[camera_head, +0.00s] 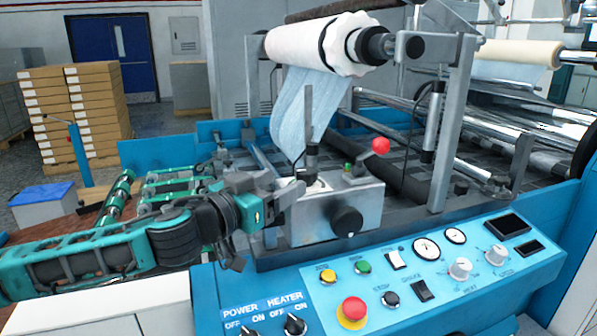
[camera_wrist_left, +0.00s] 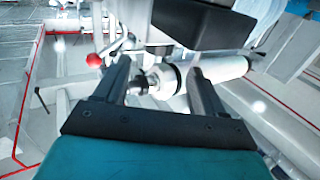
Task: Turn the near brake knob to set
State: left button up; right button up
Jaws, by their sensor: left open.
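A round black knob (camera_head: 347,220) sits on the front face of a grey metal box (camera_head: 300,222) at the near side of the machine. I take it as the near brake knob; no set mark on it is readable. My left gripper (camera_head: 288,192) reaches in from the left beside this box, its fingers partly hidden against it. In the left wrist view the two dark fingers (camera_wrist_left: 160,84) stand apart. A white roll with a dark shaft end (camera_wrist_left: 215,72) shows beyond them, and nothing is clearly held. My right gripper is out of view.
A red ball handle (camera_head: 380,146) rises above the box and also shows in the left wrist view (camera_wrist_left: 93,60). The white roll (camera_head: 310,42) hangs above. A blue control panel (camera_head: 455,299) with several knobs and buttons lies in front. Stacked cartons (camera_head: 75,110) stand far left.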

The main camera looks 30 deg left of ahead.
aim_at(299, 175)
pick_arm(q)
jog(key=shift+w+d+r, duration=0.2)
jog(key=shift+w, duration=0.25)
jog(key=w, duration=0.1)
jog(key=w+p, duration=0.1)
jog(key=w, duration=0.1)
jog(key=shift+w+d+f+p, duration=0.1)
jog(key=shift+w+d+p, duration=0.15)
jog(key=shift+d+p, duration=0.1)
jog(key=shift+w+d+f, duration=0.1)
jog(key=shift+w+d, duration=0.05)
jog(key=shift+w, duration=0.5)
jog(key=shift+c, duration=0.5)
jog(key=c, duration=1)
jog(key=shift+o, duration=0.2)
jog(key=shift+h, duration=0.3)
